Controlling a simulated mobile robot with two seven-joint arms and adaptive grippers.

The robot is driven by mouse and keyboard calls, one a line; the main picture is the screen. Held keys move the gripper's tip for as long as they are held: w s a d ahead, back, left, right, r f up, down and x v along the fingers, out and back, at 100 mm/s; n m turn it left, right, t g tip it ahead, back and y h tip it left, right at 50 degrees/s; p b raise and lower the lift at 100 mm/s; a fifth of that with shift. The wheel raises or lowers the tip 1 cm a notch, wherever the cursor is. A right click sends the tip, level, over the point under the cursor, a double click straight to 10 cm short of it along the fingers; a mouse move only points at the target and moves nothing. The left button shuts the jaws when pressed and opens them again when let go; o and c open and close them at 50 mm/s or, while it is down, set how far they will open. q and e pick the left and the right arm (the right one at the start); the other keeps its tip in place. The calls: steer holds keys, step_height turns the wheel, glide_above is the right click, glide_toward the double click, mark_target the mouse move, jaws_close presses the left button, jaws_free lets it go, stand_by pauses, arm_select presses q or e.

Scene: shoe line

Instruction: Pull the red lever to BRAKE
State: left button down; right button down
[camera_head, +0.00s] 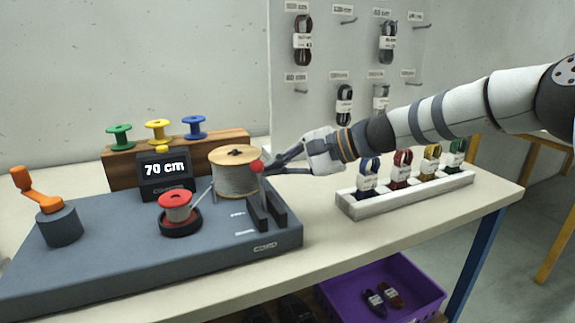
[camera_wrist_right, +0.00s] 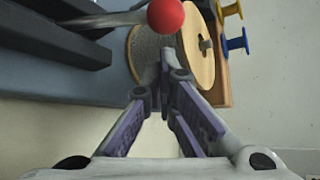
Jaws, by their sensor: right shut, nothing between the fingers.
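The red lever's ball knob (camera_head: 256,167) shows in the head view just right of the big wooden spool (camera_head: 235,180). In the right wrist view the red knob (camera_wrist_right: 166,15) sits at the top, on a grey metal rod (camera_wrist_right: 110,20) that runs left to a dark slotted bracket (camera_wrist_right: 50,35). My right gripper (camera_head: 268,168) is shut and empty, its fingertips close to the knob in the head view. In the wrist view the fingertips (camera_wrist_right: 166,75) are below the knob, over the spool's edge; I cannot tell whether they touch anything. My left gripper is not in view.
A white rack (camera_head: 405,200) of laces stands to the right. A purple crate (camera_head: 420,290) is below the table.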

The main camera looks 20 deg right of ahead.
steer(key=shift+s+a+r, duration=0.15)
steer(key=shift+s+r, duration=0.3)
steer(key=shift+r, duration=0.05)
steer(key=shift+a+f, duration=0.1)
steer(key=shift+f, duration=0.1)
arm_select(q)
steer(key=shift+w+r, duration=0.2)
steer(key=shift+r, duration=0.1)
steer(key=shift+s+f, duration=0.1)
arm_select(e)
steer(key=shift+s, duration=0.1)
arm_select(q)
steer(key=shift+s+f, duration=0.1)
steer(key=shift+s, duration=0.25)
arm_select(e)
steer(key=shift+s+r+n+t, duration=0.15)
steer(key=shift+s+n+t, duration=0.05)
steer(key=shift+n+t, duration=0.1)
